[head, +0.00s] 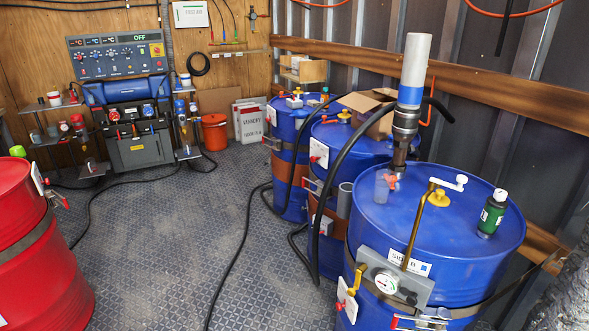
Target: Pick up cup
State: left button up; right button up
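A small translucent cup (382,187) appears to stand on top of the nearest blue drum (450,225), at the left of its lid by the foot of the upright pump (408,110). A red-orange valve or fitting is right beside the cup and partly overlaps it in the picture. Small cup-like containers also show on the left side shelf (55,107) of the machine, too small to tell apart. Neither of my grippers shows in the head view.
A green bottle (492,213) and a brass tap with a white handle (440,190) share the drum top. More blue drums (292,135) stand behind. A red drum (35,255) is at left. Black hoses cross the otherwise clear floor (170,250). A grey textured shape fills the lower right corner.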

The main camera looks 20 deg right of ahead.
aim_at(384, 178)
jog(key=i+j, duration=0.1)
jog(key=i, duration=0.55)
jog(key=i+j, duration=0.1)
jog(key=i, duration=0.55)
jog(key=i+j+z, duration=0.15)
jog(key=i+z, duration=0.2)
jog(key=z, duration=0.15)
jog(key=i+j+z, duration=0.3)
jog(key=z, duration=0.15)
jog(key=i+j+z, duration=0.35)
jog(key=z, duration=0.15)
